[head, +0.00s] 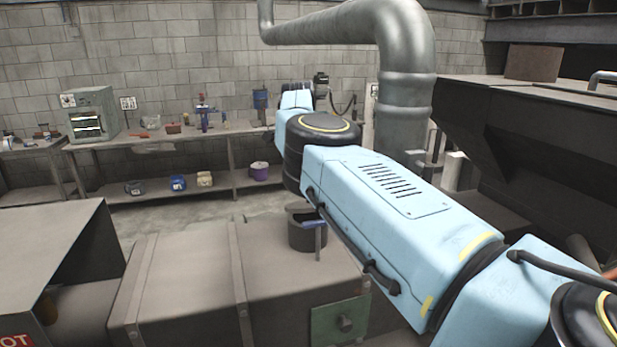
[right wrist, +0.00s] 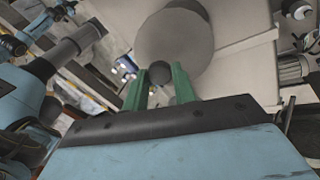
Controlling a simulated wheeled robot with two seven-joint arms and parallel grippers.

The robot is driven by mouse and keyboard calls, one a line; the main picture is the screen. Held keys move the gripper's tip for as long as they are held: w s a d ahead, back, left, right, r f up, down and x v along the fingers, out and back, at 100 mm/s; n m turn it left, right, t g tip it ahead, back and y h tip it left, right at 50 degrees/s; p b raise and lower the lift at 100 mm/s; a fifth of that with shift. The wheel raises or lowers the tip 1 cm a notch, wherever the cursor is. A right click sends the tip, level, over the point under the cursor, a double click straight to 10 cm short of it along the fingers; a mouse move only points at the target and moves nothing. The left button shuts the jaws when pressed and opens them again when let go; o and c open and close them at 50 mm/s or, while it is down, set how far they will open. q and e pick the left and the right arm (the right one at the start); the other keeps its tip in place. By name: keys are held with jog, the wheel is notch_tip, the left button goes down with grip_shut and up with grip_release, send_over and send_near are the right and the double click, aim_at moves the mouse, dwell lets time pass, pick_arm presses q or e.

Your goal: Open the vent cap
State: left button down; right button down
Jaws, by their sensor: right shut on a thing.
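In the right wrist view, my right gripper (right wrist: 160,80) has its two green fingers shut on a small dark ball knob (right wrist: 160,71). The knob stands in front of a round grey disc (right wrist: 172,35), which looks like the vent cap. In the head view, a short dark cylinder (head: 308,235) stands on top of the brown metal casing (head: 185,275), with a small blue bar across its side. My right arm covers part of that area and hides the right gripper there. I cannot tell from the head view how the cap sits. My left gripper is not in view.
A green plate with a knob (head: 341,321) is on the casing's front. A dark box (head: 45,245) stands at the left, and a large dark hopper (head: 530,140) at the right. A workbench (head: 170,141) with small items runs along the back wall; floor lies between.

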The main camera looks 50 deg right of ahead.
jog(key=shift+w+r, duration=0.1)
jog(key=shift+r, duration=0.05)
jog(key=c, duration=1.1)
grip_release()
jog(key=shift+c, duration=0.2)
